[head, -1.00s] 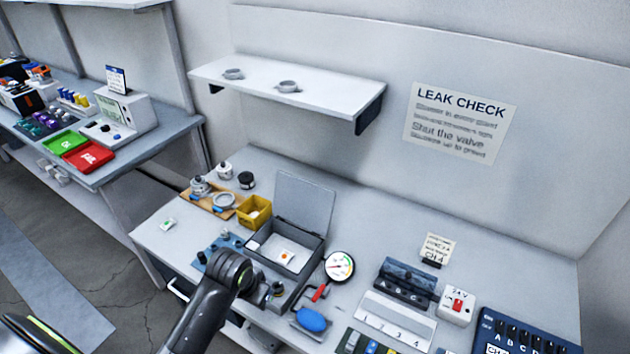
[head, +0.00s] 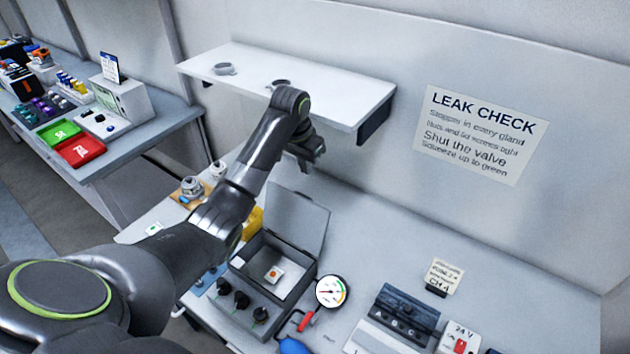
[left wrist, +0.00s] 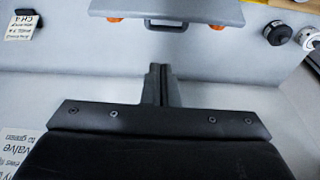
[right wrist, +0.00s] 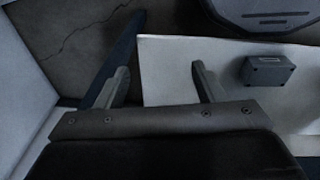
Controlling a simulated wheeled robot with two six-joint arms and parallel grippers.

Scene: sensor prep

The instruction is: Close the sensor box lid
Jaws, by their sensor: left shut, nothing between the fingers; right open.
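The grey sensor box (head: 240,318) sits on the bench with several black fittings along its front and a white card with an orange mark inside. Its lid (head: 298,218) stands open, raised at the back edge. In the left wrist view the lid (left wrist: 200,10) shows its edge with a handle and two orange latches. My left gripper (head: 306,162) is above the raised lid, near the shelf, apart from the lid. Its fingers (left wrist: 158,75) are together and empty. My right gripper (right wrist: 160,82) is open and empty, away from the box; it is not in the head view.
The white shelf (head: 340,95) with two small rings hangs close to my left gripper. A round gauge (head: 331,291) and blue bulb (head: 293,346) are right of the box. A yellow bin (head: 253,222) is partly hidden by my left arm.

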